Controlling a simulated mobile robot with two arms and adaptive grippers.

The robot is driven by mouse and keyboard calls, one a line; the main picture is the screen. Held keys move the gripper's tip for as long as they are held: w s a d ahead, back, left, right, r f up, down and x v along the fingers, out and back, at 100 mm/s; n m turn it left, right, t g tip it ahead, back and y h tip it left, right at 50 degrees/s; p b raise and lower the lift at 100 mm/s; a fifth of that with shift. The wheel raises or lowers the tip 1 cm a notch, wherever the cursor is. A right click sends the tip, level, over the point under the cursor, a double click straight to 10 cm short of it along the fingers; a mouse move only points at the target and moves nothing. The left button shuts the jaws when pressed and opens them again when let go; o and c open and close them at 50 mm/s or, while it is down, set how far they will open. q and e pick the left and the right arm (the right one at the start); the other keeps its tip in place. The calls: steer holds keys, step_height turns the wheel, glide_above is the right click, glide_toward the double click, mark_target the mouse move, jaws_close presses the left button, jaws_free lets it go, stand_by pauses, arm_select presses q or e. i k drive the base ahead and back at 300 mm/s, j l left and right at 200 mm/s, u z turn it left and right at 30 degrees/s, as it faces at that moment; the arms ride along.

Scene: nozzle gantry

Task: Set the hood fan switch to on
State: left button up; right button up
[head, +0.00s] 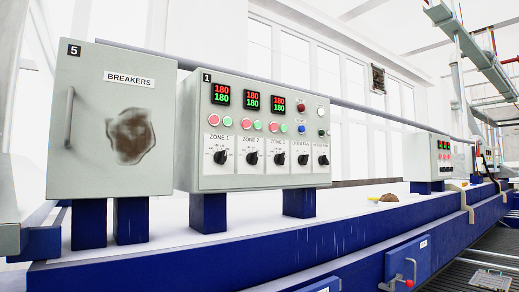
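The grey control panel marked 1 (205,105) stands on blue posts in the middle of the head view. Its lower row has several black rotary knobs. The first three are labelled ZONE 1 (220,157), ZONE 2 (251,158) and ZONE 3 (279,158). The fifth knob (323,160) also has an unclear label. Neither of my grippers is in view.
A grey BREAKERS cabinet (95,130) marked 5, with a handle and a brown stain, stands left of the panel. A blue beam (240,258) runs along the front. A blue box with a red-knobbed lever (405,262) sits low right. Another panel (435,160) stands farther right.

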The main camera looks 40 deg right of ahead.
mark_target(323, 160)
steer(key=z, duration=1.6)
steer(key=i+l+z, duration=0.15)
steer(key=i+l, duration=0.15)
steer(key=l, duration=0.15)
steer(key=i+l+z, duration=0.15)
steer(key=i+l, duration=0.15)
steer(key=l, duration=0.1)
